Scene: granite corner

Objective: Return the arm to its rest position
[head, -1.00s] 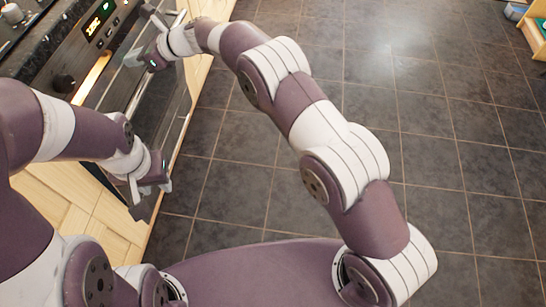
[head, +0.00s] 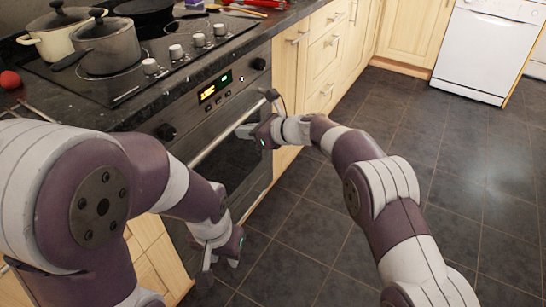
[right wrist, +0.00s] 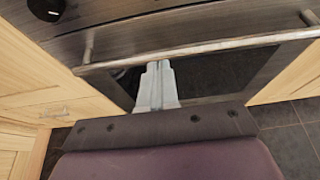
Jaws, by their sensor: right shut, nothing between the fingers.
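My right arm reaches in from the right in the head view. Its gripper (head: 246,131) is beside the right part of the oven handle (head: 213,143). In the right wrist view the fingers (right wrist: 157,84) are pressed together and empty, pointing towards the handle bar (right wrist: 200,47); I cannot tell whether they touch it. My left gripper (head: 207,265) hangs low in front of the oven, below the handle. Its fingers are too small and angled to tell open from shut. The oven door (head: 232,160) looks shut or nearly so.
Pots (head: 108,48) and a pan stand on the hob (head: 150,60) above the oven. A red ball-like item (head: 10,79) lies on the counter at left. Wooden cabinets (head: 310,60) run to the right. A white appliance (head: 487,48) stands far right. The tiled floor (head: 470,165) is clear.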

